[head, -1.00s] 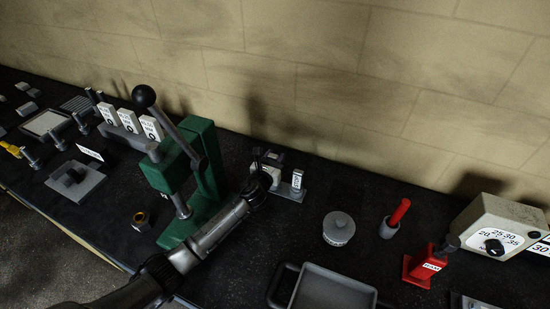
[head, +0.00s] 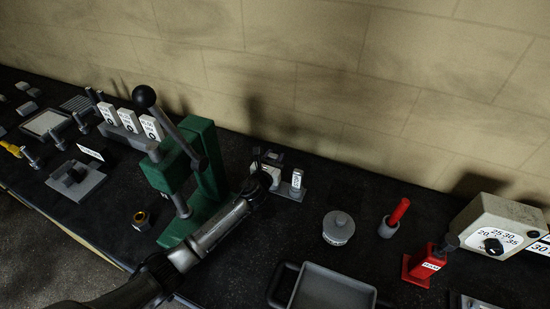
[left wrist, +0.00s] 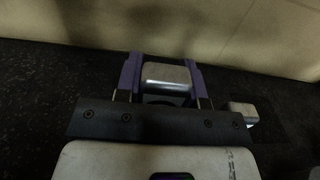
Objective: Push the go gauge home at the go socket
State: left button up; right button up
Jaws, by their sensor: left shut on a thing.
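My left gripper (head: 264,168) reaches over the bench to a small pale block fixture (head: 290,192), with a white-labelled post (head: 297,179) just to its right. In the left wrist view, the two purple fingers of the left gripper (left wrist: 163,76) are shut on a shiny metal block, which I take for the go gauge (left wrist: 168,74). A dark rounded shape shows just below the block. The go socket cannot be made out clearly, and how deep the gauge sits is hidden by the gripper. My right gripper is not in view.
A green lever press (head: 205,180) stands close left of my left arm. A lidded round pot (head: 338,228), a grey tray (head: 330,290), a cup with a red handle (head: 389,229) and a red block (head: 428,262) lie to the right. The wall rises behind.

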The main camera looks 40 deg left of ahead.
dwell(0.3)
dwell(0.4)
pick_arm(q)
jog(key=shift+f+b, duration=0.65)
jog(key=shift+f, duration=0.3)
jog(key=shift+f+b, duration=0.7)
jog(key=shift+f, duration=0.15)
jog(key=o, duration=1.2)
jog(key=shift+s, duration=0.2)
jog(key=p+v, duration=0.4)
jog(key=v, duration=0.8)
jog(key=shift+s+d+p, duration=0.1)
jog(key=shift+p, duration=0.25)
jog(key=shift+s+d, duration=0.15)
jog(key=shift+s, duration=0.45)
